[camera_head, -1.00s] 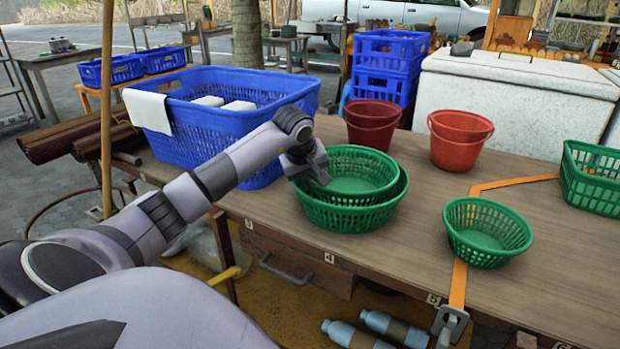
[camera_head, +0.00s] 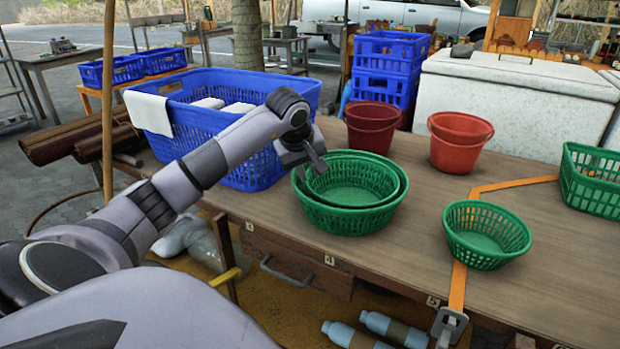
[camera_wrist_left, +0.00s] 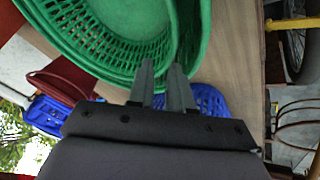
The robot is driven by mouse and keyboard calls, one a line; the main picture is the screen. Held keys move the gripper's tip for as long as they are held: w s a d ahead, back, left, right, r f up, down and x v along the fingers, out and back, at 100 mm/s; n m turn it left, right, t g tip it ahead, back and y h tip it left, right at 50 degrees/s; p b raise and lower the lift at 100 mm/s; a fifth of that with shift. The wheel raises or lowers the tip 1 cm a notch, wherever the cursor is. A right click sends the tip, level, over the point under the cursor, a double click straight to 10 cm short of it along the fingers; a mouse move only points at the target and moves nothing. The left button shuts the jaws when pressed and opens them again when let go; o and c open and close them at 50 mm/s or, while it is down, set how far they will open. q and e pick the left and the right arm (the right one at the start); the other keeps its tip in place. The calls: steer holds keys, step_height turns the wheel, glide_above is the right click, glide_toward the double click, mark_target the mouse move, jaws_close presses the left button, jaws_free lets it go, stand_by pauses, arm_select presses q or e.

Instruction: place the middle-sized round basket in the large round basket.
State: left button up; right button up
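The large round green basket (camera_head: 343,222) stands on the table. The middle-sized round green basket (camera_head: 352,197) sits inside it, with its rim a little below the outer rim at the back. My left gripper (camera_head: 319,163) is at the left rim of the nested baskets, pointing down. In the left wrist view its two fingers (camera_wrist_left: 163,72) are parted by a narrow gap close to the green rims, and it looks open. The fingertips partly overlap the rims, so contact is unclear. The nested baskets (camera_wrist_left: 110,35) also show there. My right gripper is out of view.
A small green basket (camera_head: 487,236) stands to the right, near an orange strap. Red buckets (camera_head: 372,128) (camera_head: 460,142) stand behind. A large blue crate (camera_head: 215,125) is behind my left arm. A green rectangular basket (camera_head: 592,182) is at the right edge.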

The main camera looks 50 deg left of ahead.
arm_select(q)
steer(key=v, duration=0.7)
steer(key=shift+r+p, duration=0.3)
steer(key=shift+s+d, duration=0.1)
steer(key=shift+s, duration=0.05)
